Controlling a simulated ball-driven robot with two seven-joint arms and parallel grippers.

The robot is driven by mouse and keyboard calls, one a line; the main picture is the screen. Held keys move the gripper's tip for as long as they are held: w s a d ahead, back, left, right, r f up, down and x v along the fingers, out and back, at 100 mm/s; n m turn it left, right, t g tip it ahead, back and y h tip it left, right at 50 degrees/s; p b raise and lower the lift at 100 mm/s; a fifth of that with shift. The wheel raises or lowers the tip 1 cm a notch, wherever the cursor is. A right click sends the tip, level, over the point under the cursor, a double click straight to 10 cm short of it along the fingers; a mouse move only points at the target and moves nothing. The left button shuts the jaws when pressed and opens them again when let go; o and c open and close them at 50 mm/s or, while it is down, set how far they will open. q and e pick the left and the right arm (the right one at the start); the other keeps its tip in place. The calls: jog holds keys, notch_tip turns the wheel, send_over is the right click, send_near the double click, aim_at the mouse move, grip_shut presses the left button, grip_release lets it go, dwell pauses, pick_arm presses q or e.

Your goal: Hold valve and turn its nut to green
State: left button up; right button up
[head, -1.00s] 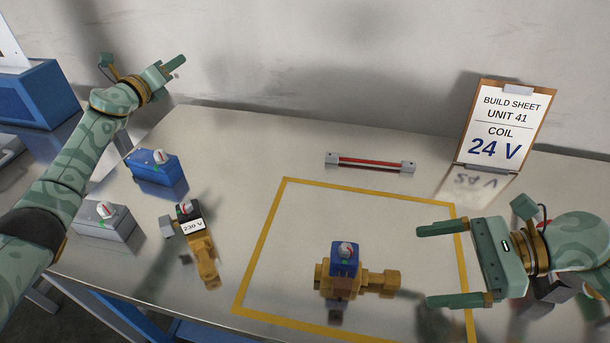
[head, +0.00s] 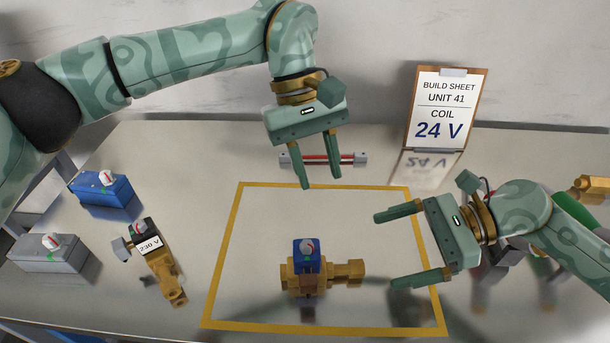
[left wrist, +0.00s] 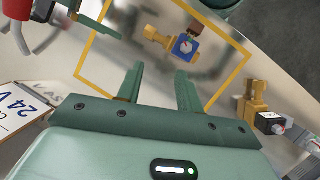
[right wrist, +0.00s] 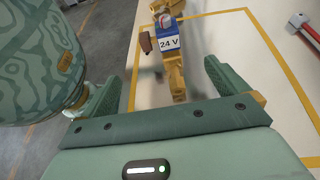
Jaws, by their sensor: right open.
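The brass valve (head: 350,272) lies inside the yellow outline, its outlet pointing right. A blue coil (head: 307,262) sits on it, with a round nut (head: 307,246) on top showing white, red and green. In the right wrist view the coil's label (right wrist: 169,43) reads 24 V. The nut's pointer setting is too small to tell. My left gripper (head: 320,181) is open and empty, beyond the valve near the outline's far edge, fingers toward it. My right gripper (head: 387,251) is open and empty, just right of the outlet, its fingers pointing left and apart from the valve.
A 230 V valve (head: 158,262), a blue box (head: 103,193) and a grey box (head: 48,257) stand at left. A red bar (head: 338,159) lies behind my left gripper. The build sheet (head: 446,105) reads coil 24 V. More parts stand behind my right arm.

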send_near(294, 272)
jog(key=x, duration=0.8)
jog(key=shift+w+a+f, duration=0.15)
jog(key=shift+a+f, duration=0.05)
jog(key=shift+f, duration=0.25)
pick_arm(q)
jog(key=shift+s+a+f+m+y, duration=0.15)
jog(key=shift+s+a+m+y, duration=0.25)
jog(key=shift+s+a+y, duration=0.15)
jog(key=shift+s+a+f+m+y, duration=0.15)
jog(key=shift+s+a+m+y, duration=0.3)
jog(key=shift+y, duration=0.2)
pick_arm(e)
jog(key=c, duration=1.8)
jog(key=shift+o, duration=0.2)
